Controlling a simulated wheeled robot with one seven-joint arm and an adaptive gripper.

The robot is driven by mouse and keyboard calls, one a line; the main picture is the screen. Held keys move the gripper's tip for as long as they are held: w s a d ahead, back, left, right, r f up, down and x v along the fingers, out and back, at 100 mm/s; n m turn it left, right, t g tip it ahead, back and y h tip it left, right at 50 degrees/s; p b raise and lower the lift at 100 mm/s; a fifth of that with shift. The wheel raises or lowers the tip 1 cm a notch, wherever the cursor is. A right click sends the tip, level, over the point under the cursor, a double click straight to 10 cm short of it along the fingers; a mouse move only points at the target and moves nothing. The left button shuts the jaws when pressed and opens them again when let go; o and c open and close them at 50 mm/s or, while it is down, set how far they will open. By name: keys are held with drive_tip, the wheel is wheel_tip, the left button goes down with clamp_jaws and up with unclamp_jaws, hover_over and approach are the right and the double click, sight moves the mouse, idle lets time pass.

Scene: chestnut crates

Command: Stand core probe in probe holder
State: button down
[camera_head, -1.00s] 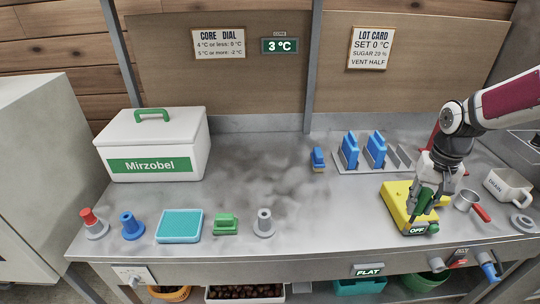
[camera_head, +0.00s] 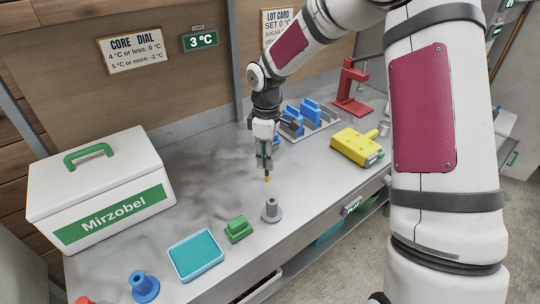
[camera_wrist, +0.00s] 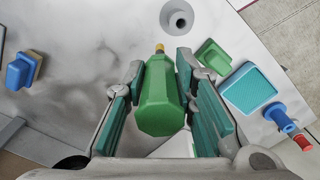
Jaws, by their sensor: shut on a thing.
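The core probe has a green handle (camera_wrist: 162,100) and a small orange-yellow tip, seen in the wrist view. My gripper (camera_wrist: 163,85) is shut on the handle, with a finger on each side. In the head view my gripper (camera_head: 264,150) holds the probe (camera_head: 267,175) tip down over the bench. The grey probe holder (camera_head: 272,212), a round-based stand with an upright hollow tube, is in front of the probe and apart from it. It also shows in the wrist view (camera_wrist: 177,22), beyond the tip. The tip's exact height above the bench is hard to tell.
A green block (camera_head: 238,229), teal pad (camera_head: 195,255) and blue stand (camera_head: 144,287) lie to the holder's left. A white Mirzobel box (camera_head: 95,190) stands at far left. Blue pieces in a rack (camera_head: 318,131) and a yellow device (camera_head: 355,146) are to the right.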

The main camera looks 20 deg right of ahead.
drive_tip(key=s+r+n+p, duration=0.1)
drive_tip(key=n, duration=0.3)
drive_tip(key=s+r+n+p, duration=0.1)
drive_tip(key=n, duration=0.4)
drive_tip(key=s+r+n+p, duration=0.1)
drive_tip(key=s+n, duration=0.1)
drive_tip(key=n, duration=0.2)
drive_tip(key=shift+d+n, duration=0.1)
drive_tip(key=shift+n, duration=0.2)
drive_tip(key=shift+f+b, duration=0.4)
drive_tip(key=shift+f, duration=2.55)
wheel_tip(320, 180, down, 8)
drive_tip(key=b, duration=0.2)
idle(2.5)
drive_tip(key=c, duration=1.2)
unclamp_jaws()
drive_tip(key=shift+c, duration=0.2)
